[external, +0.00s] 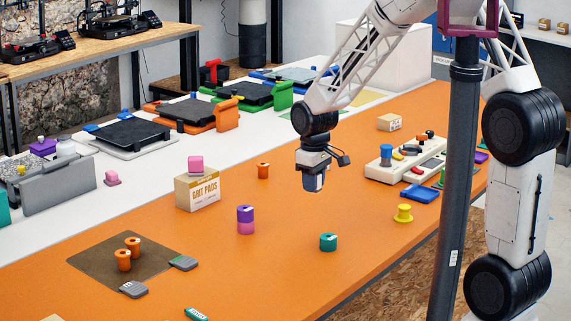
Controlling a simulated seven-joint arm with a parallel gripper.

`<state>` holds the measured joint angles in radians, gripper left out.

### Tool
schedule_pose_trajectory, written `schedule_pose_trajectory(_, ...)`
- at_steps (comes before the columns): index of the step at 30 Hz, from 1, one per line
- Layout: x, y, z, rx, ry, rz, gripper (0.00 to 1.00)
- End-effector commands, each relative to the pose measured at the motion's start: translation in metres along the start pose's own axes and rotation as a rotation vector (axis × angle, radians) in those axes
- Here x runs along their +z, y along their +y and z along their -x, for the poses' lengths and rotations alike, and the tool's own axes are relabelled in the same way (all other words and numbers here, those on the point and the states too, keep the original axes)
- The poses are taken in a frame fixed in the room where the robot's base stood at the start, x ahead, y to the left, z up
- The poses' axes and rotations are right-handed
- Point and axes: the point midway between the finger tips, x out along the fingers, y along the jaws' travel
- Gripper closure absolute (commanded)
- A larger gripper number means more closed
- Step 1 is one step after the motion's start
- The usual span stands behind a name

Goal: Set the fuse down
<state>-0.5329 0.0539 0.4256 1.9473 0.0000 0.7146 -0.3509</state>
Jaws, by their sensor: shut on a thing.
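My gripper (313,183) hangs above the orange table (360,195), pointing down, with clear space below it. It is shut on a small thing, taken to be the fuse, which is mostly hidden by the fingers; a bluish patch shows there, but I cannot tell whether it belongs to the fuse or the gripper. Small spool-like pieces stand on the table: an orange one (263,170), a purple one on a pink one (245,220), a teal one (328,242) and a yellow one (403,213).
A grit pads box (198,190) with a pink block on top stands to the left. Two orange spools (124,260) stand on a brown mat (95,262). A pale organizer (395,172) and a blue tray (422,193) lie to the right. A dark post (455,200) stands in front.

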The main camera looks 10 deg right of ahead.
Motion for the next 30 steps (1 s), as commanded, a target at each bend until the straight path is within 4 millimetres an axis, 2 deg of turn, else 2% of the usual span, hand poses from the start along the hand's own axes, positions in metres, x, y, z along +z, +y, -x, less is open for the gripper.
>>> schedule_pose_trajectory(12, 0.086, 0.058, -0.019, 0.0, -0.001, -0.052, 0.96)
schedule_pose_trajectory(21, 0.146, 0.085, -0.032, 0.0, 0.0, -0.084, 0.96)
schedule_pose_trajectory(25, 0.164, 0.091, -0.036, 0.0, -0.001, -0.092, 0.96)
schedule_pose_trajectory(30, 0.176, 0.095, -0.038, 0.0, 0.001, -0.098, 0.96)
